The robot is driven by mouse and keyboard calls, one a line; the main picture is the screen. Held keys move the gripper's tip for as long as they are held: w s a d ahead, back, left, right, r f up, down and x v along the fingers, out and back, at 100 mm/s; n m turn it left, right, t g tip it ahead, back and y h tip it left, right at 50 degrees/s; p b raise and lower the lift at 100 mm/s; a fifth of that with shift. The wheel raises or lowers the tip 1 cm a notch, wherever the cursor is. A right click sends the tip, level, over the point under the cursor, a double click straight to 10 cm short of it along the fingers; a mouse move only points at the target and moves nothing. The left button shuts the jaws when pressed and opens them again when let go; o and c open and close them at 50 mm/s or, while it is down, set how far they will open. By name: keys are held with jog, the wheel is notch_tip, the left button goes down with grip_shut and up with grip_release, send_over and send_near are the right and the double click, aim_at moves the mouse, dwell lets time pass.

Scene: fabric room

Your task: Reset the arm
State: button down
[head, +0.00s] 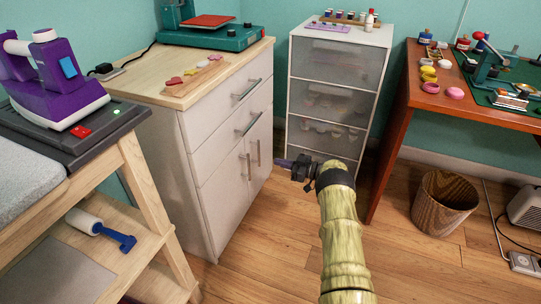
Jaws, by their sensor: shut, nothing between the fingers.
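My gripper (285,164) is dark and small at the end of my green-yellow arm, near the middle of the head view. It points left toward the light cabinet's lower door handles. It is shut and holds nothing. The fingertips are small here, and whether they touch the cabinet (210,140) cannot be told.
A white drawer unit (338,55) stands behind my arm. An orange-brown table (468,110) is at right, with a wooden bin (443,203) below. A purple iron (60,85) sits on a wooden-legged stand at left. Bare wooden floor (400,260) lies right of my arm.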

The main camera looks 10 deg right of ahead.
jog(key=shift+s+d, duration=0.25)
jog(key=shift+d, duration=0.1)
jog(key=shift+w, duration=0.1)
